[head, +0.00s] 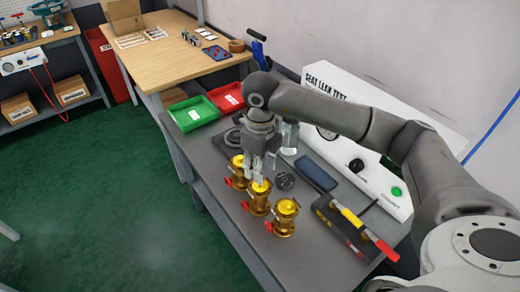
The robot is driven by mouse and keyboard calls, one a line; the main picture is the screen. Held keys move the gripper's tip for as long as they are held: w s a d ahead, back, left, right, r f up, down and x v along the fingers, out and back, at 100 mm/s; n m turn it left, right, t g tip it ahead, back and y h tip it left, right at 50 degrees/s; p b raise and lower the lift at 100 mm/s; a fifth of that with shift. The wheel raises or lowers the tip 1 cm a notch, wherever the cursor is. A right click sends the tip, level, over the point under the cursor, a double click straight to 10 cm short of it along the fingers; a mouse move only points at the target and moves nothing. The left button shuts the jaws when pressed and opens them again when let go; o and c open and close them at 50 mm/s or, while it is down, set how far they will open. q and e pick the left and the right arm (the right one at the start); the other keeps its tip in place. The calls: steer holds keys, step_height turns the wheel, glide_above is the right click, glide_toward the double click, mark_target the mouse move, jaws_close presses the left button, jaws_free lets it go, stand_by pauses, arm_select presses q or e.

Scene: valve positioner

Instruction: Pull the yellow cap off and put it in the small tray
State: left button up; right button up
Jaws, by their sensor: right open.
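Three brass valves stand in a row on the grey bench (325,245): a far one (236,181), a middle one (257,206) and a near one (284,227). Each has a red handle and yellow on top. My right gripper (261,176) points down right above the middle valve, its open fingers around or just over the yellow cap (261,187); I cannot tell whether they touch it. A green tray (194,112) and a red tray (227,98) lie at the bench's far end, the green one with a white label. My left gripper is not in view.
A white seat leak test box (345,150) stands along the wall side. A dark blue pad (316,173), a round dark part (285,181) and a black block with yellow and red handles (345,222) lie right of the valves. A wooden table (170,55) stands beyond.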

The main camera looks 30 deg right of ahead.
step_height(320, 180, down, 3)
steer(key=shift+w+d+f+p, duration=0.1)
steer(key=shift+f+p, duration=0.05)
steer(key=shift+p, duration=0.15)
step_height(320, 180, down, 2)
steer(key=shift+w+f, duration=0.1)
steer(key=shift+f, duration=0.25)
steer(key=shift+c, duration=1.4)
steer(key=c, duration=0.5)
jaws_close()
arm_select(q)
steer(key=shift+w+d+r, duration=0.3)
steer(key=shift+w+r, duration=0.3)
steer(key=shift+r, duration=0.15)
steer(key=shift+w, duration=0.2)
